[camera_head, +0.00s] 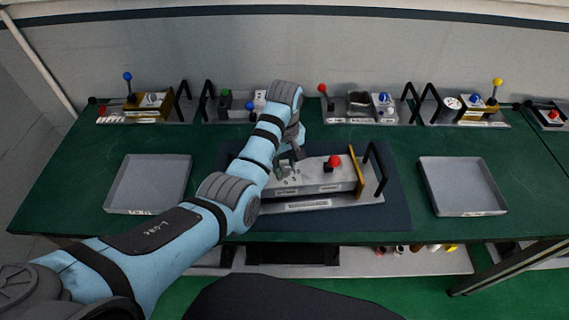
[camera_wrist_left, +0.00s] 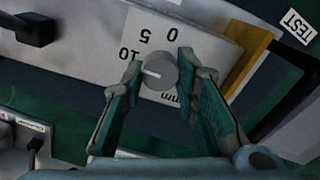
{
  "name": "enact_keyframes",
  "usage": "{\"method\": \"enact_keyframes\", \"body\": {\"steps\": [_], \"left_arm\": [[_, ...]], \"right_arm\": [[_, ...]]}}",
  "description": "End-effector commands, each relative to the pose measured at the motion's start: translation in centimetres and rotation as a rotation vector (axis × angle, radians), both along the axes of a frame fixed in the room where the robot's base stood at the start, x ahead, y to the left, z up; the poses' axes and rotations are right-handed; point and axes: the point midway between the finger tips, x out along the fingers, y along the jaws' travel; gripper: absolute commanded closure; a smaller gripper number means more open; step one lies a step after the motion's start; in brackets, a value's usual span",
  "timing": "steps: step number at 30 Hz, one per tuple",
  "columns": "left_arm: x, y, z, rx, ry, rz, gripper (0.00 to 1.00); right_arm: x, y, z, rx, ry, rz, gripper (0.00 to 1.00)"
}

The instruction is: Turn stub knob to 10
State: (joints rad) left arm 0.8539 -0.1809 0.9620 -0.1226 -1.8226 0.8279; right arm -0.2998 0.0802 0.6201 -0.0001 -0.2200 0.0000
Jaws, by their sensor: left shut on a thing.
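The stub knob (camera_wrist_left: 161,71) is a round grey knob on a white dial plate (camera_wrist_left: 165,22) in the left wrist view. The plate shows 0, 5 and 10, upside down in this view. The knob's white line points left in the picture, close to the 10 mark side. My left gripper (camera_wrist_left: 160,68) is shut on the knob, one finger on each side. In the head view my left gripper (camera_head: 289,164) is over the left part of the grey panel (camera_head: 318,187); the knob is hidden there. My right gripper is out of view.
A lever with a red ball (camera_head: 334,161) stands on the panel, right of my gripper. A black handle (camera_head: 375,172) is at its right end. Grey trays (camera_head: 150,184) and (camera_head: 462,186) lie either side. Several other panels line the back wall.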

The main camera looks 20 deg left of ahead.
Motion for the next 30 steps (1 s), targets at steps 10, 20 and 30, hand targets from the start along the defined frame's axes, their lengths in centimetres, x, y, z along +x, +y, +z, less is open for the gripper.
{"method": "enact_keyframes", "body": {"steps": [10, 20, 30], "left_arm": [[0.09, -0.04, 0.13, -0.001, -0.003, 0.041, 1.0], [0.09, -0.04, 0.13, -0.001, -0.003, 0.04, 0.62], [0.03, -0.02, 0.04, 0.0, -0.001, 0.04, 0.52]], "right_arm": [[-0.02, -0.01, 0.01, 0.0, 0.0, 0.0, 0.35], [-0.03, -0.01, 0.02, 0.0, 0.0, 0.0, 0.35], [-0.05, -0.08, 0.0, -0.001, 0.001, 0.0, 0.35]]}}
